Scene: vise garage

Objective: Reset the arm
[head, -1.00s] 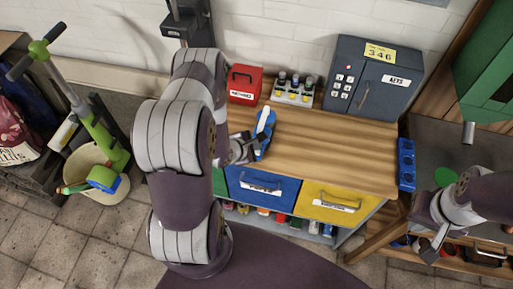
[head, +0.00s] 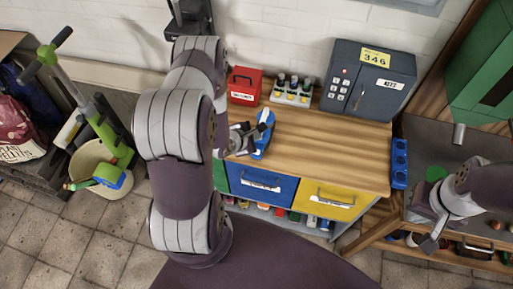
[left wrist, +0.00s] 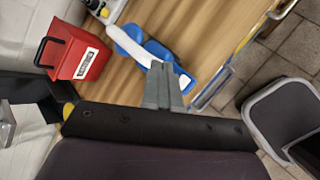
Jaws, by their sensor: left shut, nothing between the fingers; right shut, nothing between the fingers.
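My left arm rises in front of the workbench in the head view, and its gripper (head: 252,134) is above the wooden bench top (head: 330,150). In the left wrist view the left gripper's fingers (left wrist: 163,88) are shut together with nothing between them. A blue and white object (head: 264,132) lies beside the fingers; in the left wrist view it (left wrist: 160,52) shows close to the fingertips. I cannot tell whether they touch. My right gripper (head: 432,242) is at the right, shut and empty, near the second bench.
A red box (head: 243,85), a rack of small bottles (head: 291,92) and a grey safe (head: 365,83) stand along the wall. Blue (head: 262,185) and yellow (head: 335,203) drawers are below the top. A bucket (head: 95,165) stands at left. The bench's middle is clear.

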